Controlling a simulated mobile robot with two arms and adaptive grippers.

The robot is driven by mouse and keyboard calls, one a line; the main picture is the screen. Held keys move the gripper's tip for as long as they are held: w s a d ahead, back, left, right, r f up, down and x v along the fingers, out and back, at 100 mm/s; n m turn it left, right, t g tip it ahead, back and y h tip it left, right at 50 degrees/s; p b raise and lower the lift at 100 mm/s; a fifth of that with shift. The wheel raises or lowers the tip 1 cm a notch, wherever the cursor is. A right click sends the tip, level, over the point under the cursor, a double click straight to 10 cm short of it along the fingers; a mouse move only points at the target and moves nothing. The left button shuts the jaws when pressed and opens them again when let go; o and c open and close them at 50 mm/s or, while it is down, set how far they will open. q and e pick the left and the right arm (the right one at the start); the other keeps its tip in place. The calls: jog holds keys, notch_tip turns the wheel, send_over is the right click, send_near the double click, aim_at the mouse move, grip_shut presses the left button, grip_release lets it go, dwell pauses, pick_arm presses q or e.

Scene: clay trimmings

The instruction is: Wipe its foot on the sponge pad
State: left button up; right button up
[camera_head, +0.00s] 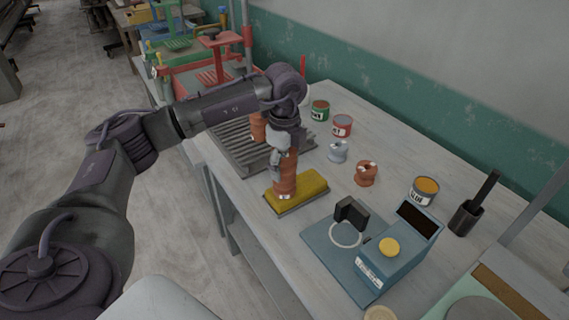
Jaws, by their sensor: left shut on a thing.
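My left gripper (281,152) reaches down from above and is shut on an upright terracotta-coloured clay piece (286,178). The foot of the piece is at the yellow sponge pad (311,187), near its left half. It looks to be touching the pad, but I cannot be sure of the contact. Small pale marks show at the foot. The pad lies in a shallow dark tray on the grey bench. The gripper hides the upper part of the piece. My right gripper is not in view.
A slatted grey rack (236,150) with another terracotta piece (258,127) stands behind. A blue device (398,258) with a black block (351,211) is in front. Small pots (338,151) (366,174) and labelled tins (342,126) (424,190) stand right. Bare bench lies between.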

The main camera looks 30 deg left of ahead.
pick_arm(q)
jog(key=shift+f, duration=0.1)
dwell(0.5)
